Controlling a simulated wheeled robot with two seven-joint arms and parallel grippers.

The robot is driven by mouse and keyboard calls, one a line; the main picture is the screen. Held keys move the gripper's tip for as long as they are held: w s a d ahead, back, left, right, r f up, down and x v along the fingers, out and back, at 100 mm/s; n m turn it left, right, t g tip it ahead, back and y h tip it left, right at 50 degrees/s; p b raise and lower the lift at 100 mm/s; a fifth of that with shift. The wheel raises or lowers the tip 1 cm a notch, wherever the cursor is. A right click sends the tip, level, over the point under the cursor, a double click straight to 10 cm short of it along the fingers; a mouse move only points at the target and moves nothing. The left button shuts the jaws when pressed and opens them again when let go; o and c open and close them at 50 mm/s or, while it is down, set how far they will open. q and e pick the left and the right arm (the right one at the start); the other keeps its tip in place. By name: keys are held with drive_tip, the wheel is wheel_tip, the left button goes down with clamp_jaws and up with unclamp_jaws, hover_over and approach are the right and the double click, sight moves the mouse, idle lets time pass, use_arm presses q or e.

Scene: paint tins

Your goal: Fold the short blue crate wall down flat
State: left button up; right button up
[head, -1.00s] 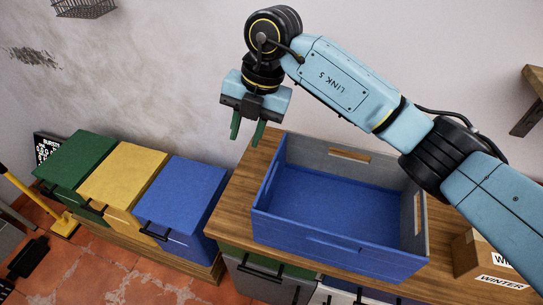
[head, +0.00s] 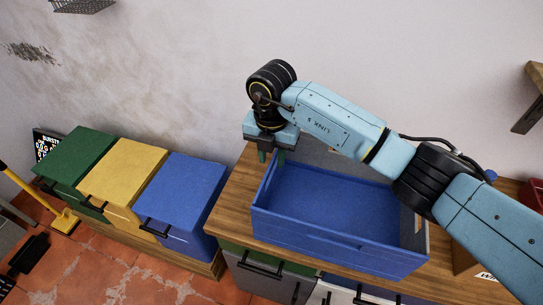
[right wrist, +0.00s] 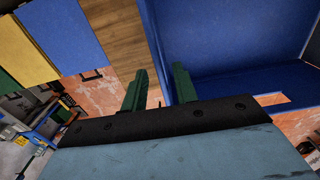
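The blue crate (head: 340,247) stands on a wooden counter, open at the top. Its left short wall (head: 266,185) is upright; the right short wall shows a grey inner face. My right gripper (head: 272,157) is at the back end of the left short wall, fingers pointing down. In the right wrist view its two green fingers (right wrist: 159,87) are apart, with the blue wall edge (right wrist: 151,40) running between them. Whether they touch the wall I cannot tell. My right arm hides part of the crate's back wall and right end. My left gripper is out of view.
Green, yellow and blue lidded bins (head: 184,190) stand on a low wooden base to the left. The wooden counter (head: 235,190) has a bare strip left of the crate. A cardboard box (head: 466,262) stands to the right, partly behind my arm. The wall is behind.

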drive_tip(key=shift+f, duration=0.5)
clamp_jaws()
drive_tip(key=shift+d, duration=0.1)
drive_tip(key=s+d+f+t+y+b, duration=0.2)
drive_tip(key=s+d+y+b, duration=0.1)
drive_tip(key=d+y, duration=0.3)
drive_tip(key=shift+d+f+y, duration=0.3)
drive_tip(key=shift+d+f, duration=0.1)
drive_tip(key=shift+d, duration=0.7)
